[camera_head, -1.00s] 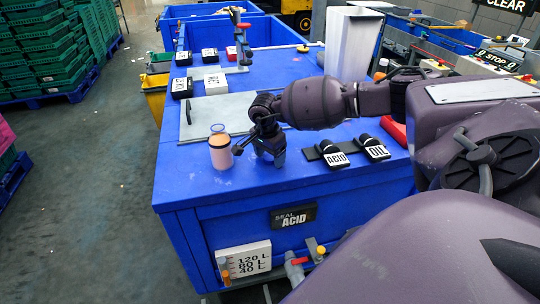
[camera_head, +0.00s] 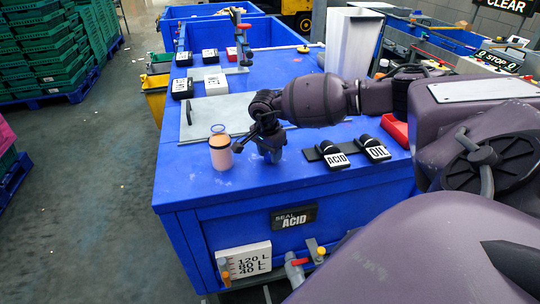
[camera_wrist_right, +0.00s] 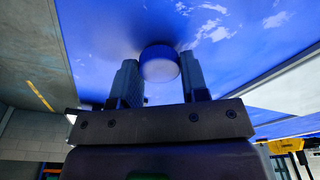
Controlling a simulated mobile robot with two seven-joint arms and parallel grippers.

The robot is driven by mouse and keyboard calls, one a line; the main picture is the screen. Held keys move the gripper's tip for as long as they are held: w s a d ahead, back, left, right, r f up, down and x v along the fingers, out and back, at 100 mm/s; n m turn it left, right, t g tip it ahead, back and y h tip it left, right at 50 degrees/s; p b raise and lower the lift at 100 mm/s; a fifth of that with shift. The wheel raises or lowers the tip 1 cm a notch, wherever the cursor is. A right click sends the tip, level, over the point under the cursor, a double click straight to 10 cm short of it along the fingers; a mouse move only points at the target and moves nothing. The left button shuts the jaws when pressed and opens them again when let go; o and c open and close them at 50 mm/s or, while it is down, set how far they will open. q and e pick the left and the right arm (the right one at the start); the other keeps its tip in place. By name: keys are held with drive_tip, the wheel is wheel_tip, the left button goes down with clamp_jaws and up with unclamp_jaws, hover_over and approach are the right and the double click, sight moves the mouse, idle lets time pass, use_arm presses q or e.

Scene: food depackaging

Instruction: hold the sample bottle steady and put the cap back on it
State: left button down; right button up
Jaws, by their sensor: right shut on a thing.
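The sample bottle (camera_head: 221,157) stands upright near the table's left front edge in the head view. It is clear at the top, with a pinkish-orange body and a dark line near its upper part. My right gripper (camera_head: 271,155) points down over the table just right of the bottle. In the right wrist view my right gripper (camera_wrist_right: 161,83) is shut on a small round thing with a pale face and blue rim, apparently the cap (camera_wrist_right: 160,67). The bottle cannot be made out in that view. My left gripper is not in view.
The blue table (camera_head: 185,180) is bare in front of the bottle. A grey board (camera_head: 215,118) lies behind it. Black blocks labelled ACID (camera_head: 336,160) and OIL (camera_head: 377,153) stand to the right. More labelled blocks (camera_head: 182,88) are farther back.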

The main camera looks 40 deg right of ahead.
wheel_tip(320, 180, up, 19)
drive_tip(key=b, duration=0.1)
idle(0.5)
